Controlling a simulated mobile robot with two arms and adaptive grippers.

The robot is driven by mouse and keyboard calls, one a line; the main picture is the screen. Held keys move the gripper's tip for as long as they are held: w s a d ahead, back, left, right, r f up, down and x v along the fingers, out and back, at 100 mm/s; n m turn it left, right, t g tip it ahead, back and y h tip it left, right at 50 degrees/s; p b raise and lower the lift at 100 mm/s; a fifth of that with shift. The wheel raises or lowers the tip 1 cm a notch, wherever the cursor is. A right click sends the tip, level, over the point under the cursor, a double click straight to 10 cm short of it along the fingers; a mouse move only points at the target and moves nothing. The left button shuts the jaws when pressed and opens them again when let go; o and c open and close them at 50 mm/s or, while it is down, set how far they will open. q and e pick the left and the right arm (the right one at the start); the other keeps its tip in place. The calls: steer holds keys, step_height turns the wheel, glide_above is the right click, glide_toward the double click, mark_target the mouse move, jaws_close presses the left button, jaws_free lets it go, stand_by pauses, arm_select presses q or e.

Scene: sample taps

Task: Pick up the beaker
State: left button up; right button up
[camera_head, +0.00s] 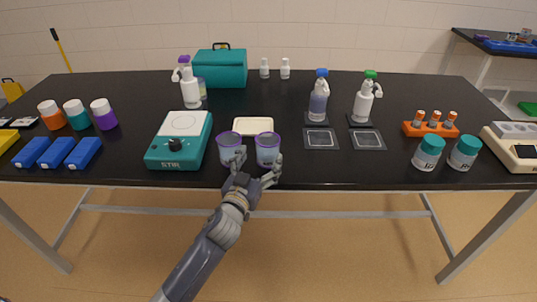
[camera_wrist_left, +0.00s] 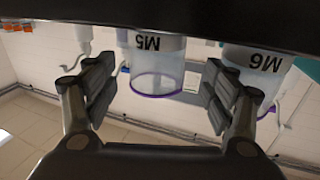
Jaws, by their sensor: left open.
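Two clear beakers with purple rims stand side by side near the front edge of the black table. The left beaker (camera_head: 230,148) and the right beaker (camera_head: 267,149) both show in the head view. In the left wrist view, which is upside down, the beaker marked M5 (camera_wrist_left: 157,65) appears in the gap between my fingers, and the beaker marked M6 (camera_wrist_left: 250,70) is partly behind the finger at right. My left gripper (camera_head: 259,164) is open and empty in front of the right beaker; its fingers (camera_wrist_left: 157,88) show no clear contact. My right gripper is out of view.
A teal stirrer (camera_head: 180,142) stands close left of the beakers. A cream tray (camera_head: 253,126) lies just behind them. Spray bottles (camera_head: 318,97) and dark square pads (camera_head: 321,139) are to the right. Bare table lies right of the right beaker, near the front edge.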

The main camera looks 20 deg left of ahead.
mark_target(264, 155)
arm_select(q)
steer(key=w, duration=0.4)
steer(key=shift+d+r+p, duration=0.1)
steer(key=shift+d+p, duration=0.2)
steer(key=shift+w, duration=0.6)
steer(key=shift+c, duration=0.2)
steer(key=c, duration=1.2)
